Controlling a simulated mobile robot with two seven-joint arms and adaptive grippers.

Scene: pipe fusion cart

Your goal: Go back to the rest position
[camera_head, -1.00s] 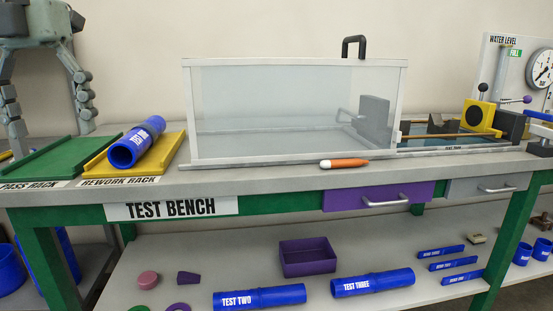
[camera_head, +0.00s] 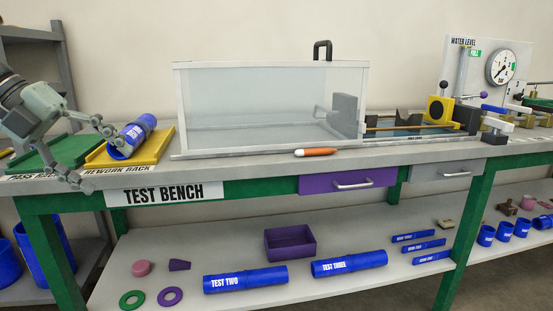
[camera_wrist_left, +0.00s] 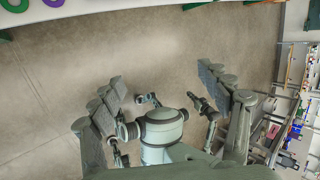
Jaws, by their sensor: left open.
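My left gripper (camera_head: 105,163) is open and empty at the left of the head view. Its two fingers are spread in front of the racks and the bench's front edge. One finger overlaps the blue pipe (camera_head: 138,137) in the picture; I cannot tell whether they touch. This pipe lies tilted on the yellow rework rack (camera_head: 160,151). The green pass rack (camera_head: 60,150) is partly hidden behind the gripper. In the left wrist view the spread fingers (camera_wrist_left: 160,82) have only floor and parts of my own body between them. My right gripper does not show clearly.
The test bench (camera_head: 240,172) carries a clear-walled box (camera_head: 270,105) and an orange marker (camera_head: 316,152). A purple drawer (camera_head: 335,182) is closed. Below lie blue pipes (camera_head: 245,279) and a purple bin (camera_head: 290,243). Floor (camera_wrist_left: 160,40) is bare in the left wrist view.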

